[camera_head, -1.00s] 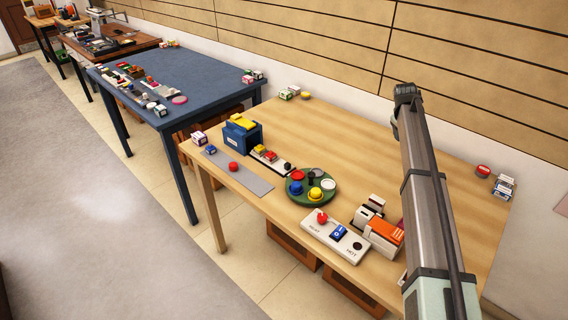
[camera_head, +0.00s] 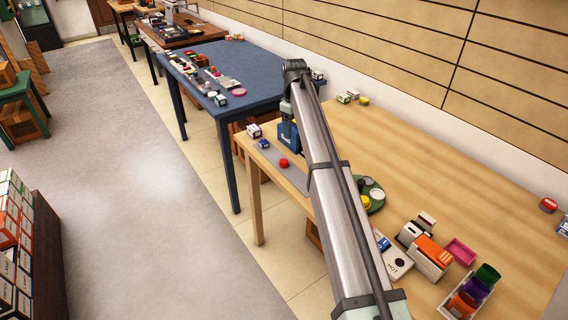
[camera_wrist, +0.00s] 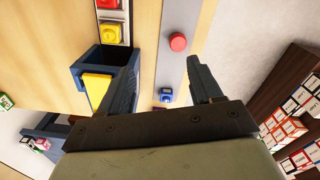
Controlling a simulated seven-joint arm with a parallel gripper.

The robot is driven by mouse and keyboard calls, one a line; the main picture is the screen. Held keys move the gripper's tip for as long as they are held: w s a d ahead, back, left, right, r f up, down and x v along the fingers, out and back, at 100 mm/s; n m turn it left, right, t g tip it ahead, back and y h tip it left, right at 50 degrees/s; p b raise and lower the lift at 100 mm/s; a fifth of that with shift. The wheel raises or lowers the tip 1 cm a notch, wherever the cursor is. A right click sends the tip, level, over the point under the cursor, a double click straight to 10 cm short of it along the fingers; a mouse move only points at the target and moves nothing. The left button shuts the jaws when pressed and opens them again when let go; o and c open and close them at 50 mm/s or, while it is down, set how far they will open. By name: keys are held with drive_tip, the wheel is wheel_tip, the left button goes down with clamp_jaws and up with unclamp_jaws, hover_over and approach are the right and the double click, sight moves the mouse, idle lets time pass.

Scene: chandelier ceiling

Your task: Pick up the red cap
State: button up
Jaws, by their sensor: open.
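A round red cap (camera_head: 283,162) lies on a grey strip (camera_head: 296,178) near the left front edge of the wooden table. In the wrist view the red cap (camera_wrist: 178,42) sits on the grey strip (camera_wrist: 172,70), beyond my fingertips and between their lines. My gripper (camera_wrist: 163,63) is open and empty, apart from the cap. In the head view my arm crosses the table and hides much of the blue box and green tray; the fingers cannot be made out there. Another red round thing (camera_head: 549,204) lies at the table's far right.
A blue box (camera_wrist: 121,54) with a yellow piece (camera_wrist: 97,88) stands beside my left finger. A small blue item (camera_wrist: 166,96) shows between the fingers. A white-and-purple box (camera_head: 254,131) stands at the table's left corner. The table's back middle is clear.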

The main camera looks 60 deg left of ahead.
sight(284, 160)
drive_tip(key=s+f, duration=0.1)
drive_tip(key=f, duration=0.3)
drive_tip(key=s+f, duration=0.1)
drive_tip(key=f, duration=0.4)
drive_tip(key=s+a+f, duration=0.1)
drive_tip(key=f, duration=0.3)
drive_tip(key=shift+s+f, duration=0.2)
drive_tip(key=c, duration=1.1)
